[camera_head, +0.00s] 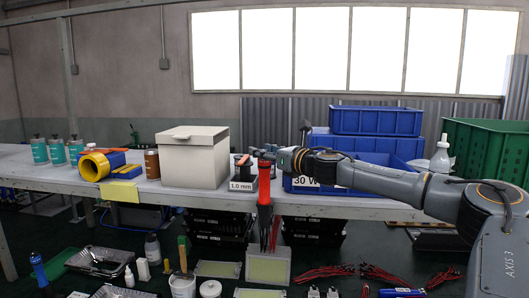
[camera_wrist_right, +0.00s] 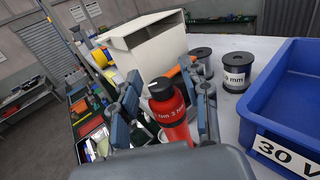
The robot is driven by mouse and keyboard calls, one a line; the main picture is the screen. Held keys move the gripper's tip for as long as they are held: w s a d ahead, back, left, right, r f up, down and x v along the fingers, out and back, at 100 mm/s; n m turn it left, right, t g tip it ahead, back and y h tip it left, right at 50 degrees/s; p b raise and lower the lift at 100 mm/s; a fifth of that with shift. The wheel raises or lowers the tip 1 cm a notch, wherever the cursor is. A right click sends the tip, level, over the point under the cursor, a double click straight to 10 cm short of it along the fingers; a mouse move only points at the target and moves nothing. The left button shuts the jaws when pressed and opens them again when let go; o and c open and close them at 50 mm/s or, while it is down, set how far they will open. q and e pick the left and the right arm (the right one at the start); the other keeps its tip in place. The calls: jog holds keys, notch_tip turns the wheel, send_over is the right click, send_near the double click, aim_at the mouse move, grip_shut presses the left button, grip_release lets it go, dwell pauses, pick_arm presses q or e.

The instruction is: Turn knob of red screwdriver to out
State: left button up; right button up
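The red screwdriver (camera_head: 264,185) stands upright at the front edge of the workbench in the head view, with its lower part in front of the bench side. In the right wrist view the red body (camera_wrist_right: 174,118) has a black round top and white lettering, partly readable as "3 mm". My right gripper (camera_head: 277,156) reaches in from the right at its upper end. In the wrist view the right gripper's fingers (camera_wrist_right: 166,95) stand apart, one on each side of the red body, with narrow gaps that look free. The knob's setting cannot be read. My left gripper is not in view.
A beige box (camera_head: 193,156) stands left of the screwdriver. Blue bins (camera_head: 375,121) stand behind my right arm, and one labelled "30 W" (camera_wrist_right: 290,110) is close on the right. Wire spools (camera_wrist_right: 236,72) stand behind the right finger. A green crate (camera_head: 487,150) is far right.

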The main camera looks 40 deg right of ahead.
grip_shut()
jog(key=shift+a+m+h, duration=0.1)
jog(key=shift+m+h, duration=0.3)
jog(key=shift+h, duration=0.2)
jog(key=m+h+b, duration=0.1)
jog(key=m+h, duration=0.1)
jog(key=h, duration=0.1)
jog(key=shift+f+g, duration=0.1)
jog(key=shift+g, duration=0.2)
jog(key=shift+m+g+h+b, duration=0.5)
jog(key=shift+m+g+h, duration=0.3)
jog(key=shift+m+h, duration=1.1)
jog(key=shift+n, duration=0.4)
